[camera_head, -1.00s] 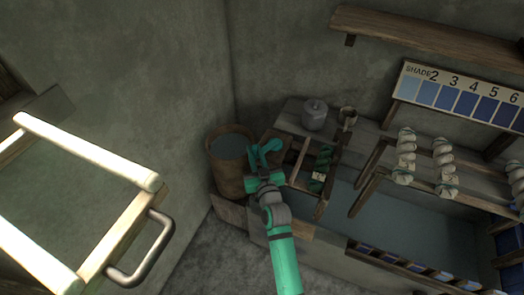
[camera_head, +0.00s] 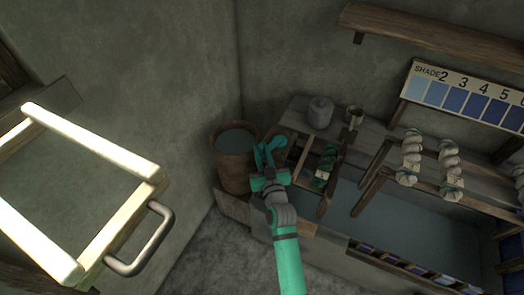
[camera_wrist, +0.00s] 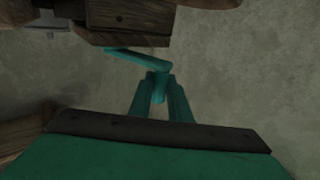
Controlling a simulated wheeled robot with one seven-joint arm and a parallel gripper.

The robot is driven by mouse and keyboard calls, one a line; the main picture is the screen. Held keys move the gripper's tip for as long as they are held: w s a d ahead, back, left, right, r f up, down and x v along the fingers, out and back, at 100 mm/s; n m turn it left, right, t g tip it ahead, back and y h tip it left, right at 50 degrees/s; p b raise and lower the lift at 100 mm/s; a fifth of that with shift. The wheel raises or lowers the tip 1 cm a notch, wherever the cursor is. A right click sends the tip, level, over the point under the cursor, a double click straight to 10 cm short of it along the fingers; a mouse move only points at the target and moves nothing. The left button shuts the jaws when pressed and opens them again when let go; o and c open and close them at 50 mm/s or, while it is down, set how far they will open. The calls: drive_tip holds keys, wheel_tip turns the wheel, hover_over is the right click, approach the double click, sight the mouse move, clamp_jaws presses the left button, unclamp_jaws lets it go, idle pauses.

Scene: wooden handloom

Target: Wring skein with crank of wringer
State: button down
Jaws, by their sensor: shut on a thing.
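The wringer (camera_head: 297,150) is a dark wooden frame on the bench, beside a barrel. A dark green twisted skein (camera_head: 325,166) with a pale tag hangs in it, to the right of my gripper (camera_head: 268,160). The teal crank (camera_wrist: 135,58) sticks out of a wooden block in the wrist view. My gripper also shows there (camera_wrist: 157,90), with its fingers closed together at the crank's free end. In the head view the crank and my fingers have the same colour and are hard to separate.
A brown barrel of liquid (camera_head: 232,160) stands close on the left of my gripper. A grey pot (camera_head: 320,113) and a small cup (camera_head: 353,117) stand behind the wringer. Pale skeins (camera_head: 411,158) hang over a vat on the right. A wooden frame with a metal handle (camera_head: 146,243) fills the left.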

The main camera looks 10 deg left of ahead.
drive_tip(key=c, duration=1.7)
unclamp_jaws()
drive_tip(key=shift+w+d, duration=0.2)
drive_tip(key=shift+d, duration=0.5)
drive_tip(key=shift+o, duration=0.2)
drive_tip(key=shift+s+a, duration=0.1)
drive_tip(key=shift+a, duration=0.25)
drive_tip(key=shift+s, duration=0.1)
drive_tip(key=v, duration=1)
drive_tip(key=shift+s+d, duration=0.15)
drive_tip(key=shift+s, duration=0.15)
